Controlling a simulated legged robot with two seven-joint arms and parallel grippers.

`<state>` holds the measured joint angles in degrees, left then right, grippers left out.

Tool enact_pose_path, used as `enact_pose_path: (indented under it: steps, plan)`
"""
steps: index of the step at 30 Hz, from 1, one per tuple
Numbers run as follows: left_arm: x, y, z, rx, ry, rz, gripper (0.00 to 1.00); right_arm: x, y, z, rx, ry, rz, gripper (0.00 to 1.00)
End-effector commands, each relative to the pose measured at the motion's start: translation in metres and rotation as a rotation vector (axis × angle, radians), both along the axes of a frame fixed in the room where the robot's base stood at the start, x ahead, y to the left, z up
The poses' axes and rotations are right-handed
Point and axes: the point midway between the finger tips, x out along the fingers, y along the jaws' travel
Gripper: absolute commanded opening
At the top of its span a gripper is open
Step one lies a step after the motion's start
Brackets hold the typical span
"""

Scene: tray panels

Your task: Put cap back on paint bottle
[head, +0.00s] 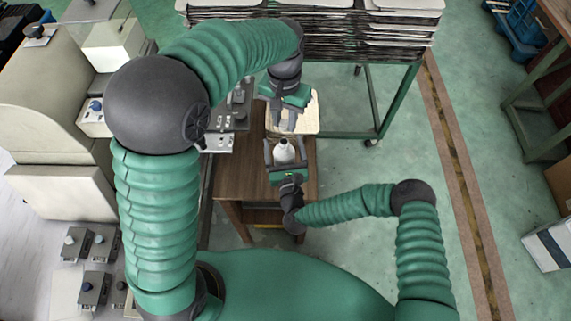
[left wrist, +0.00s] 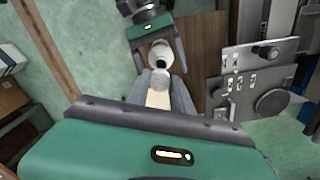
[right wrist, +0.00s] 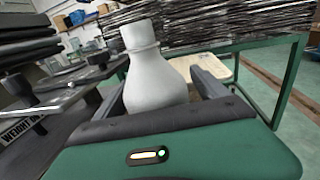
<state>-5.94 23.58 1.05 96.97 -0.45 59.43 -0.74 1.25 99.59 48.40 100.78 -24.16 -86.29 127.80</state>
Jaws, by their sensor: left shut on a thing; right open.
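The white paint bottle (head: 284,151) stands upright on the brown table, with a dark open mouth in the left wrist view (left wrist: 161,56). My right gripper (head: 285,144) is open, with one finger on each side of the bottle; in the right wrist view the bottle (right wrist: 156,78) stands between the fingers, gaps showing. My left gripper (head: 287,126) points down just beyond the bottle. In the left wrist view it is shut on a small pale round thing, apparently the cap (left wrist: 160,79), held apart from the mouth. The cap is hidden in the head view.
The small brown table (head: 240,170) has a pale tray panel (head: 308,115) at its far end. A metal device with a round knob (left wrist: 272,101) stands beside the bottle. A green-framed rack of stacked trays (head: 320,40) stands behind.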

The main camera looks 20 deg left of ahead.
Motion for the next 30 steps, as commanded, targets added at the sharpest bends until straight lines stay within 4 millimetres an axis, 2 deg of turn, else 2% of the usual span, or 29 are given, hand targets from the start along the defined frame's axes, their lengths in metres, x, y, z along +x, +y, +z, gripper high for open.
enact_pose_path:
  steps: [2, 20, 26, 30]
  plan:
    - [0.0, 0.0, 0.0, 0.0, 0.0, 0.001, 0.0, 0.0, 0.0, 0.0, 0.0, 0.0, 0.0, 0.79]
    - [0.0, -0.001, 0.0, 0.001, 0.0, 0.0, 0.0, 0.0, -0.001, 0.0, 0.0, -0.001, 0.0, 0.01]
    - [0.0, -0.001, -0.002, 0.001, 0.001, 0.001, 0.0, 0.0, -0.001, 0.001, 0.002, -0.001, 0.0, 0.0]
    - [-0.003, -0.001, -0.02, 0.002, 0.002, 0.0, 0.0, 0.0, -0.001, 0.001, 0.002, -0.001, 0.0, 0.0]
